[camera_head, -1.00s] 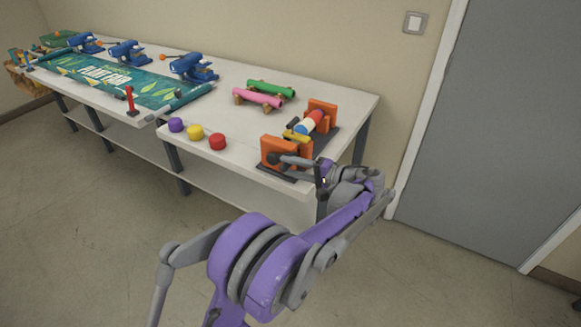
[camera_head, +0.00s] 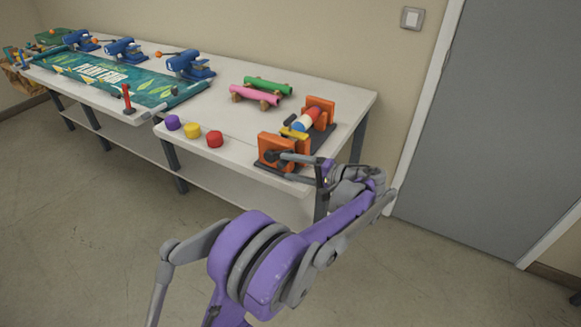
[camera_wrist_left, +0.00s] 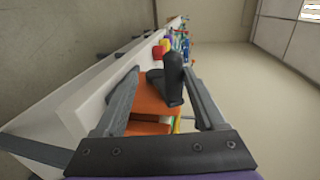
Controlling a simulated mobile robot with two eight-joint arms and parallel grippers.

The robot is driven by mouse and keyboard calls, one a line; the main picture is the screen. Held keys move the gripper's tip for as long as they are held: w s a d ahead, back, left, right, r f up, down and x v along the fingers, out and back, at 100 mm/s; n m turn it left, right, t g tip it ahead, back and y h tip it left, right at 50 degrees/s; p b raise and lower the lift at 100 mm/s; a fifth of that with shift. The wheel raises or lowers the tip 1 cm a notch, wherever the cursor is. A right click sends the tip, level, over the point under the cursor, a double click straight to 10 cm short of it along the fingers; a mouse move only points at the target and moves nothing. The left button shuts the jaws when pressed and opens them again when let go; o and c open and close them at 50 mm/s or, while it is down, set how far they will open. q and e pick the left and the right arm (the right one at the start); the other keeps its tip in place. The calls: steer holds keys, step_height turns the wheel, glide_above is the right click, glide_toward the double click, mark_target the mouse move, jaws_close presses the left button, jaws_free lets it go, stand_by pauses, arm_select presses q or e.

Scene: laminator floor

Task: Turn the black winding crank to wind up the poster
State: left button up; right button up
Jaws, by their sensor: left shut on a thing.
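The winder has two orange end stands (camera_head: 271,148) on a dark base. A roll (camera_head: 304,121) with red, white and blue parts lies between the stands. The black winding crank (camera_head: 292,157) sticks out from the near stand. In the left wrist view the dark crank handle (camera_wrist_left: 173,78) stands between my finger pads, in front of the orange stand. My left gripper (camera_head: 319,168) is shut on the crank handle; the wrist partly hides this grip in the head view. The poster (camera_head: 104,77), green with "PLANT FAIR" lettering, lies flat on the left table. My right gripper is not in view.
Purple (camera_head: 172,122), yellow (camera_head: 191,130) and red (camera_head: 214,139) knobs stand along the white table's (camera_head: 220,115) front edge. Green (camera_head: 268,86) and pink (camera_head: 255,95) rolls lie behind them. Blue clamp devices (camera_head: 189,65) line the back. Floor in front is clear.

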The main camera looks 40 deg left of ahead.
arm_select(q)
steer(key=v, duration=1)
steer(key=shift+d, duration=0.25)
steer(key=s+d+f+m+t+h+p, duration=0.1)
steer(key=s+d+f+t+h+p, duration=0.1)
steer(key=s+d+t+h+p, duration=0.2)
steer(key=s+d+f+m+t+h+p, duration=0.1)
steer(key=s+d+t+h+p, duration=0.4)
steer(key=s+d+h, duration=0.6)
steer(key=s+d+f+p, duration=0.1)
steer(key=s+d, duration=0.1)
steer(key=s, duration=0.5)
steer(key=shift+m, duration=0.4)
